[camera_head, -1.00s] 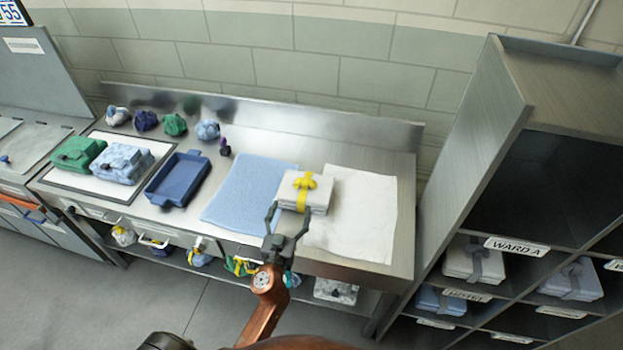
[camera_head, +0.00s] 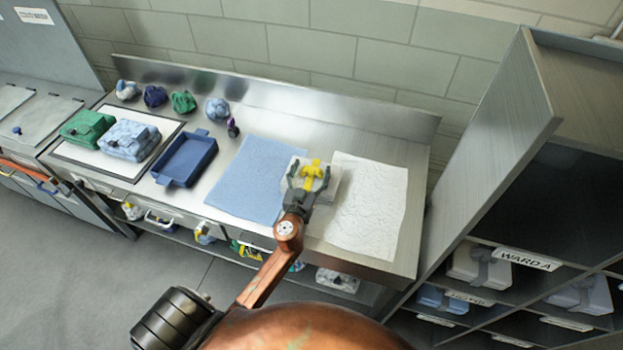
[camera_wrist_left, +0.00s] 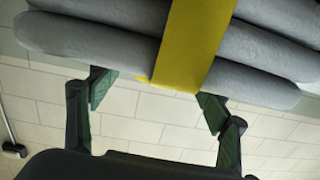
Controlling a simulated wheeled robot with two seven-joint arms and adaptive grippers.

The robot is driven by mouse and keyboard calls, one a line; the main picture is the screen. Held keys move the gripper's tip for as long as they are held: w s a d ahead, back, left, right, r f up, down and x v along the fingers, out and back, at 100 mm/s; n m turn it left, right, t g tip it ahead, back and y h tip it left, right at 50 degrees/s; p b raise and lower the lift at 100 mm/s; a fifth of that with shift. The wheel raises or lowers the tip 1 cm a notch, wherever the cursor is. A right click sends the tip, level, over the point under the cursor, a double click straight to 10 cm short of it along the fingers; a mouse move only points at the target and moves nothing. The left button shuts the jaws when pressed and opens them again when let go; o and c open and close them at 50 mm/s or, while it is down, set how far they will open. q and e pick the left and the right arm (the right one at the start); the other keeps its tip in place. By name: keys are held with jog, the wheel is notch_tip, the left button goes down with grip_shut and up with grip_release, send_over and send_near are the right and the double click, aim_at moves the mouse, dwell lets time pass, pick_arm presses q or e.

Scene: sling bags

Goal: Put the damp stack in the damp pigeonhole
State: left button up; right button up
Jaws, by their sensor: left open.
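A white folded stack (camera_head: 329,191) with a yellow band lies on the steel counter, between a blue cloth and a white cloth. My left gripper (camera_head: 308,178) is open at the stack's near side, its fingers spread around the yellow bow in the head view. In the left wrist view the stack's grey-white layers (camera_wrist_left: 90,38) and yellow band fill the top. The open fingers (camera_wrist_left: 155,98) stand on either side of the band there; contact cannot be told. No label reading damp is legible. My right gripper is out of view.
A grey shelf unit (camera_head: 495,150) at right holds banded stacks in labelled compartments, one marked WARD A (camera_head: 527,259). The blue cloth (camera_head: 250,185) and white cloth (camera_head: 368,205) lie flat. A blue tray (camera_head: 185,160) and folded bundles sit left. A tiled wall backs the counter.

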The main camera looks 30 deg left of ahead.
pick_arm(q)
jog(key=shift+w+a, duration=0.1)
jog(key=shift+w, duration=0.2)
jog(key=shift+c, duration=0.3)
grip_shut()
jog(key=shift+r, duration=0.15)
dwell(0.5)
